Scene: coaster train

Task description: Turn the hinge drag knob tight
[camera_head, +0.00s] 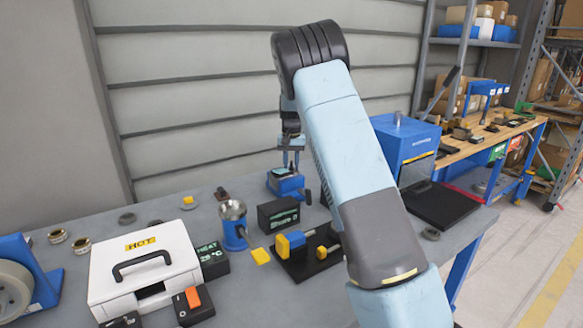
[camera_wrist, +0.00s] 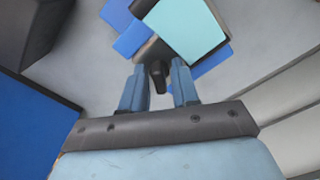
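My gripper (camera_head: 291,152) is over the back of the grey workbench, just above a small blue device (camera_head: 285,181). In the wrist view the two blue fingers of my gripper (camera_wrist: 158,67) are apart. A small dark knob (camera_wrist: 158,78) shows between them, with a gap on each side. I take it for the hinge drag knob, but cannot tell whether the fingers are level with it or above it. Beyond it lies the blue device with a pale cyan top (camera_wrist: 187,30). In the head view the knob cannot be made out clearly; a dark part (camera_head: 307,197) sticks out at the device's right.
A black display box (camera_head: 278,214) stands close in front of the device. A large blue machine (camera_head: 404,142) stands to the right, behind my arm. A metal cup on a blue stand (camera_head: 233,222) and a white HOT case (camera_head: 145,268) are to the left.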

